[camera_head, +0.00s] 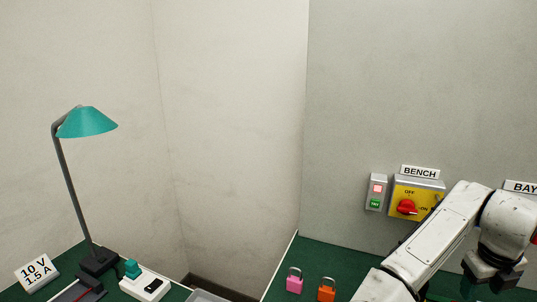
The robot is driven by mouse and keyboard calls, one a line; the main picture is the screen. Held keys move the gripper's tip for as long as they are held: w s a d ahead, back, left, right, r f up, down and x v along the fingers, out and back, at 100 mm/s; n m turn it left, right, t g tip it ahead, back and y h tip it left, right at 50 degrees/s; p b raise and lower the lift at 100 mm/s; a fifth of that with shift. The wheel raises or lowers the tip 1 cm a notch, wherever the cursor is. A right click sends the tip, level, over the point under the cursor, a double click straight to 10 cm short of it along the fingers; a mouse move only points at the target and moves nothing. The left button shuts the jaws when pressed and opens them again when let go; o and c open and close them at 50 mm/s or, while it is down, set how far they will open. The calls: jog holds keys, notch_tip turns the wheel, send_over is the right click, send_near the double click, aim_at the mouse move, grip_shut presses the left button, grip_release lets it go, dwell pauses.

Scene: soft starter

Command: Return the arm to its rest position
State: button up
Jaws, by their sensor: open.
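My white arm (437,240) reaches up from the bottom edge at the right and bends down at its wrist. My gripper (490,283) hangs at the lower right, in front of the grey wall and over the green bench top. Its dark jaws are open, and I see nothing held between them. The arm covers part of the bench and the lower right of the yellow switch plate.
A yellow switch (430,188) with a red knob and a push-button box (376,192) are on the wall. Pink (294,284) and orange (327,291) padlocks stand on the right bench (315,257). A teal lamp (88,123) stands left. A gap separates the benches.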

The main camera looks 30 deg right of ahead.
jog(key=a+f+n, duration=0.3)
jog(key=a+n, duration=0.1)
jog(key=n, duration=0.4)
jog(key=a+f+n+t+h, duration=0.1)
jog(key=a+f+n, duration=0.3)
jog(key=n, duration=0.5)
jog(key=w+a+f+n+h, duration=0.1)
jog(key=a+f+n, duration=0.2)
jog(key=n, duration=0.6)
jog(key=shift+a+f+t, duration=0.25)
jog(key=shift+a+t, duration=0.05)
jog(key=shift+a, duration=0.15)
jog(key=s+a+f+n+y, duration=0.1)
jog(key=s+a+f+n, duration=0.2)
jog(key=a+n, duration=0.2)
jog(key=s+a+f+n+y, duration=0.2)
jog(key=s+a+f+n, duration=0.2)
jog(key=a, duration=0.5)
jog(key=s+a+f+n+g+y, duration=0.1)
jog(key=s+a+f+n, duration=0.2)
jog(key=a+n, duration=0.3)
jog(key=shift+s+a+f+y, duration=0.15)
jog(key=shift+a+f+y, duration=0.25)
jog(key=shift+a+f, duration=0.15)
jog(key=shift+d, duration=0.1)
